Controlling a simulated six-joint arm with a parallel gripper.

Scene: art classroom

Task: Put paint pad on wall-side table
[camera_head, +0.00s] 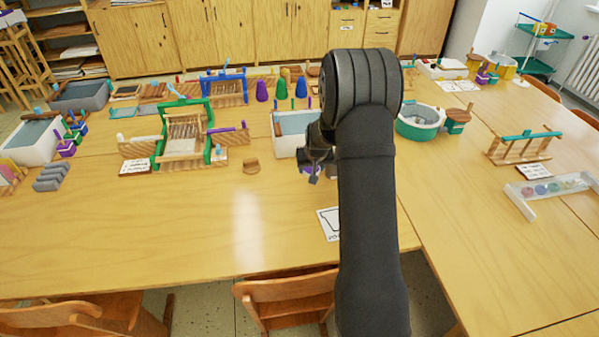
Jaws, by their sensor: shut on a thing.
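My gripper (315,172) is over the long wooden table (230,225), just right of the white tray with blue-grey contents. It is shut on a small purple-and-dark thing (311,169), which I take for the paint pad; my arm and the jaws hide much of it. I cannot tell how high it is above the table. Another wooden table (465,205) adjoins on the right, nearer the radiator wall; I cannot tell for sure that it is the wall-side table.
The white tray (291,149) stands close left of my gripper. A green frame (208,118) is farther left. A teal-rimmed tub (419,131), a wooden rack (524,155) and a clear paint holder (550,190) are on the right. The right table's near part is clear. Chairs (290,298) stand in front.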

